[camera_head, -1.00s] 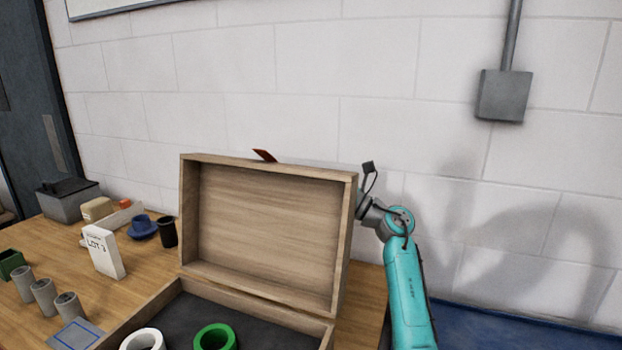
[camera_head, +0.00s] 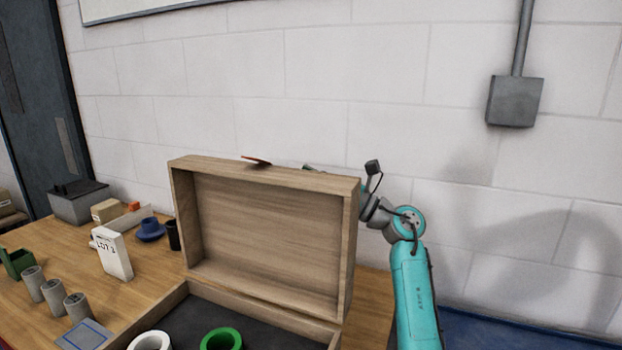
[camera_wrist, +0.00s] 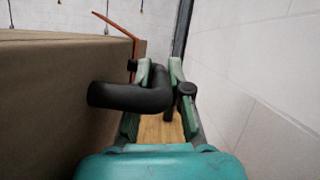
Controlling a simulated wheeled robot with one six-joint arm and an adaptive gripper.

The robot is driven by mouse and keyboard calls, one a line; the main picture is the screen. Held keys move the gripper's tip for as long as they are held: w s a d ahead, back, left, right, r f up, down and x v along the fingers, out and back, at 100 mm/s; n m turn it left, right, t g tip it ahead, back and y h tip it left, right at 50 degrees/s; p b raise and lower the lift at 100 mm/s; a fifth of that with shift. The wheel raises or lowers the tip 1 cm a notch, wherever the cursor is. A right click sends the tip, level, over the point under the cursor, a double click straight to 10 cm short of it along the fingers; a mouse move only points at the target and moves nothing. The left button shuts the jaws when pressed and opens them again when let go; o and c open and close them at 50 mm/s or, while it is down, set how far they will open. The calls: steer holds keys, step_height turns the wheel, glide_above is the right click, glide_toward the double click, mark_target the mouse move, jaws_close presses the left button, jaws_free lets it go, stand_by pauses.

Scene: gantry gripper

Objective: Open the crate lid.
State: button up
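The wooden crate (camera_head: 262,312) stands open on the table, its dark interior facing me. Its lid (camera_head: 268,228) stands close to upright at the rear, inside face towards me. A thin red tag (camera_head: 256,161) sticks up at the lid's top edge. My arm reaches around the lid's right side, and my gripper is mostly hidden behind it. In the wrist view my gripper (camera_wrist: 161,72) has its green fingers on both sides of a black bent handle (camera_wrist: 125,96), beside the brown lid (camera_wrist: 60,100). The fingers look closed on the handle; exact contact is hard to see.
A white ring (camera_head: 150,341) and a green ring (camera_head: 221,340) are inside the crate. The wall is close behind.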

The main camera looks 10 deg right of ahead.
steer(key=shift+o, duration=1.4)
steer(key=v, duration=1.2)
steer(key=shift+d, duration=0.15)
steer(key=v, duration=1.2)
steer(key=shift+s+f, duration=0.15)
